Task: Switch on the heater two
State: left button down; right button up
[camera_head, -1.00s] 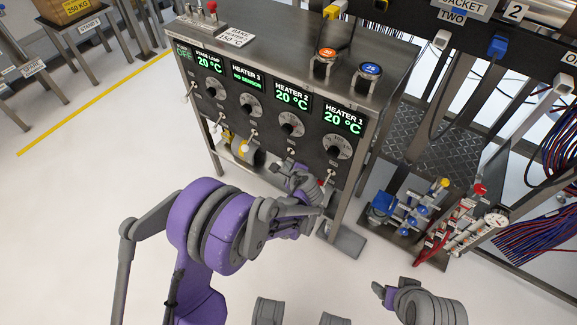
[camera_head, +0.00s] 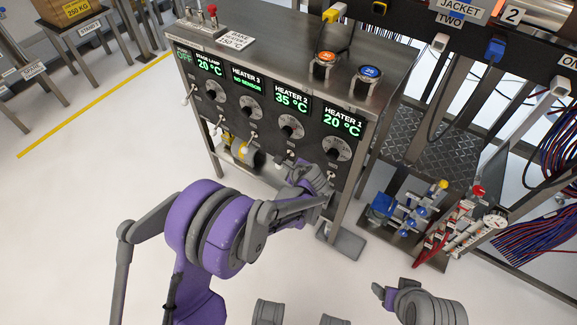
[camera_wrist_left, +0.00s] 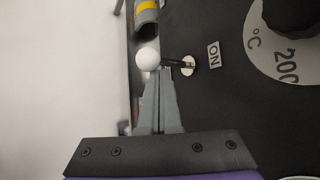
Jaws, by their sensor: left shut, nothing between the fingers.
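The heater 2 display (camera_head: 290,100) reads 35 °C, above its round dial (camera_head: 291,127) on the cabinet front. In the left wrist view, the gripper (camera_wrist_left: 162,80) is shut and empty. Its fingertips are right by a toggle lever with a white ball tip (camera_wrist_left: 148,59), beside an ON label (camera_wrist_left: 214,55); whether they touch is unclear. My right gripper (camera_head: 381,291) is low at the right, away from the panel; its jaws are too small to read.
Heater 1 (camera_head: 342,122) reads 20 °C, at the right. Floor in front is clear.

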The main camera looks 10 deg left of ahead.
pick_arm(q)
jog(key=shift+w+r, duration=0.1)
jog(key=shift+r, duration=0.1)
pick_arm(e)
jog(key=shift+r, duration=0.1)
pick_arm(q)
jog(key=shift+w+d+r, duration=0.1)
jog(key=shift+r, duration=0.2)
pick_arm(e)
jog(key=shift+r, duration=0.1)
dwell(1.5)
pick_arm(q)
jog(key=shift+r, duration=0.1)
dwell(0.9)
jog(key=shift+r+p, duration=0.55)
jog(key=shift+r, duration=0.15)
pick_arm(e)
jog(key=shift+r, duration=0.45)
pick_arm(q)
jog(key=shift+r, duration=0.1)
pick_arm(e)
jog(key=shift+r, duration=0.1)
